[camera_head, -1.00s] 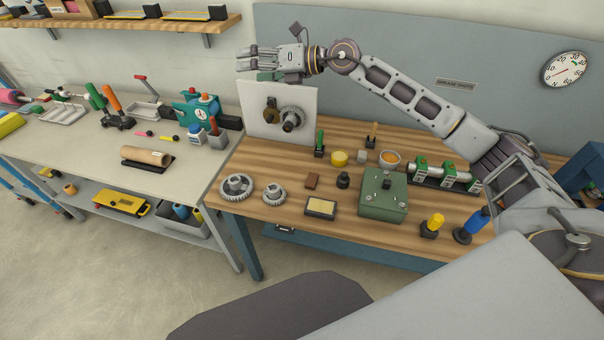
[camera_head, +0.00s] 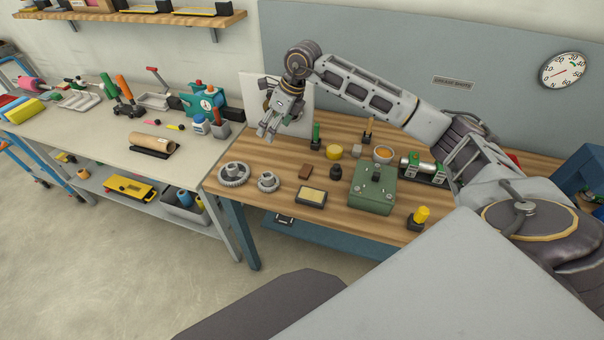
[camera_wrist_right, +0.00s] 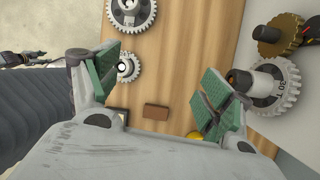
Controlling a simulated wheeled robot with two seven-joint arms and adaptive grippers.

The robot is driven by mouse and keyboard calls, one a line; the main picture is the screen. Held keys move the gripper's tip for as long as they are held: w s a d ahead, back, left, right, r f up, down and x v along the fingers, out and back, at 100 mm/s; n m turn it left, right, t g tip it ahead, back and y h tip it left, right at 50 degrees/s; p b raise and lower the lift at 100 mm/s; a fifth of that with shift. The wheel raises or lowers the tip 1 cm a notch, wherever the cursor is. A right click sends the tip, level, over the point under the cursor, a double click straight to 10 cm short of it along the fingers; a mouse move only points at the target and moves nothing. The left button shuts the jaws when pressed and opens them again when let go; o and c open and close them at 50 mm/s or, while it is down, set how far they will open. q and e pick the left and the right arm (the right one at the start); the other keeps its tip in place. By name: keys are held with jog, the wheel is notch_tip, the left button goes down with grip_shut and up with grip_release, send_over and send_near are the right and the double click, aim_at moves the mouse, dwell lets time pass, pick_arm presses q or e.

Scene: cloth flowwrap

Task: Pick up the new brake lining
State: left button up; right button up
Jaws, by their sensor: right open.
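A small flat brown block (camera_head: 305,171), which looks like the brake lining, lies on the wooden bench top. It also shows in the right wrist view (camera_wrist_right: 156,112), between and below the fingers. My right gripper (camera_head: 269,130) is above the back left of the bench, pointing down, up and to the left of the block in the head view. In the wrist view its green-padded fingers (camera_wrist_right: 160,82) are wide apart with nothing between them. My left gripper is not in view.
Two grey gears (camera_head: 233,174) (camera_head: 268,182) lie left of the block. A cream pad in a black tray (camera_head: 311,196), a dark knob (camera_head: 336,172) and a green box (camera_head: 373,189) are nearby. A white panel (camera_head: 248,92) with mounted gears (camera_wrist_right: 274,86) stands behind.

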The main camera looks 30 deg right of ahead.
jog(key=s+d+f+g+h, duration=0.2)
jog(key=s+d+g+h, duration=0.1)
jog(key=s+d, duration=0.3)
jog(key=n, duration=0.1)
send_over(303, 169)
notch_tip(303, 169, down, 7)
jog(key=shift+f, duration=0.75)
jog(key=shift+f+p, duration=0.65)
jog(key=shift+f, duration=1.95)
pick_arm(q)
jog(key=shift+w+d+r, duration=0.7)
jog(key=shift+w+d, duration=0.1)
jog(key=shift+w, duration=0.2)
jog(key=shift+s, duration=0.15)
